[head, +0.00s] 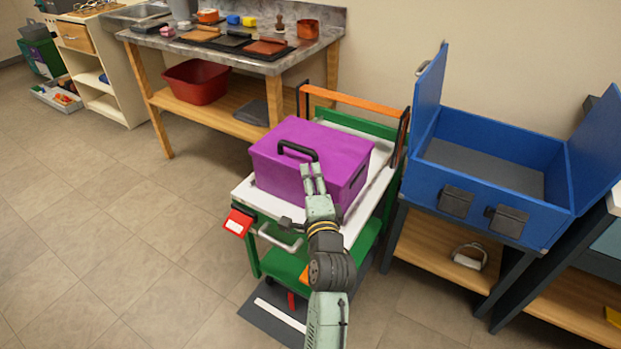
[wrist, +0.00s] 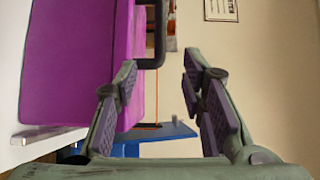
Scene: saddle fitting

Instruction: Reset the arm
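My gripper (head: 313,179) is held in front of the purple box on the cart, close to its near side in the head view. In the wrist view my gripper (wrist: 160,95) has its two fingers spread apart with nothing between them. The purple box (head: 330,150) with a black handle on its lid sits on the cart's white top. In the wrist view the purple box (wrist: 75,65) fills the left side, beside one finger, and part of its dark handle shows at the top. I cannot tell whether the finger touches the box.
The green cart (head: 370,245) has an orange rail (head: 350,101) at its back. An open blue chest (head: 490,195) stands on a bench at the right. A workbench (head: 240,52) with several items stands behind, a red tub (head: 197,82) below. The floor (head: 110,235) at left is clear.

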